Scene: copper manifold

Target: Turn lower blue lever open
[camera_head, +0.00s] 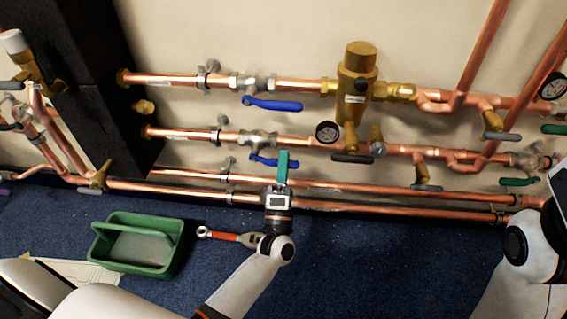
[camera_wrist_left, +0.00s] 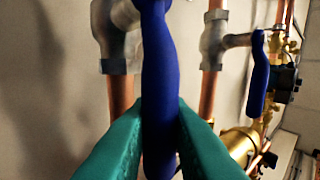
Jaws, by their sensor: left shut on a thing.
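The lower blue lever (camera_head: 262,160) is on a valve of the second copper pipe in the head view. It lies roughly along the pipe, and its right end is hidden by my left gripper (camera_head: 283,168). In the left wrist view, the blue lever (camera_wrist_left: 158,70) runs down between the green fingers of my left gripper (camera_wrist_left: 160,135), which are shut on it. The upper blue lever (camera_head: 272,104) is on the pipe above and also shows at the right of the left wrist view (camera_wrist_left: 259,75). My right gripper is out of view.
A brass fitting (camera_head: 355,85) and a round gauge (camera_head: 327,131) stand right of the levers. More copper pipes (camera_head: 330,187) run low along the wall behind my left wrist. A green tool tray (camera_head: 108,253) and a red-handled wrench (camera_head: 222,236) are on the blue floor.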

